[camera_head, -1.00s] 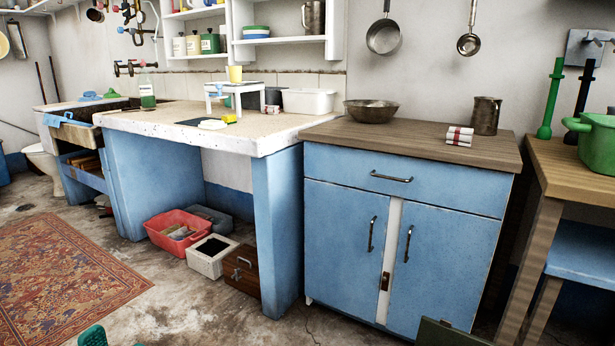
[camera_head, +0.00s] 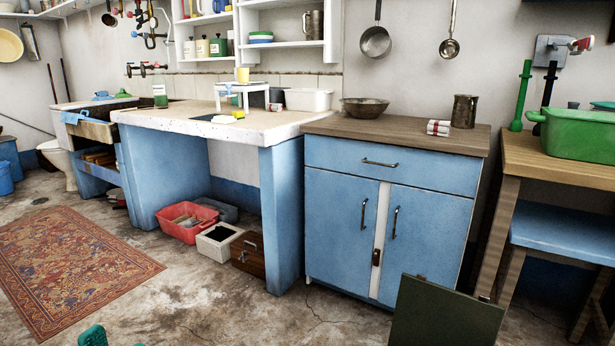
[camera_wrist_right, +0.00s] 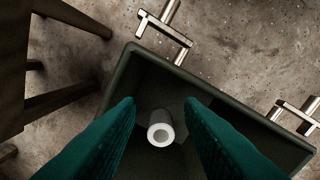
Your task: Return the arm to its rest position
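My right gripper (camera_wrist_right: 160,105) is open, its two teal fingers apart in the right wrist view. Between and beyond the fingers, a white hollow cylinder (camera_wrist_right: 160,133) stands or lies inside a dark grey-green container (camera_wrist_right: 120,85). I cannot tell how far the fingertips are from the cylinder, but neither finger visibly touches it. The right gripper is not seen in the head view. At the bottom left of the head view, a teal tip of my left gripper (camera_head: 93,336) shows; the rest is cut off, with nothing visible in it.
A dark panel (camera_head: 445,312) rises at the lower right before the blue cabinet (camera_head: 385,215). A wooden table (camera_head: 560,168) with a green tub (camera_head: 580,135) stands right. A stone counter (camera_head: 240,130) is left of the cabinet. The floor (camera_head: 215,305) ahead is mostly clear.

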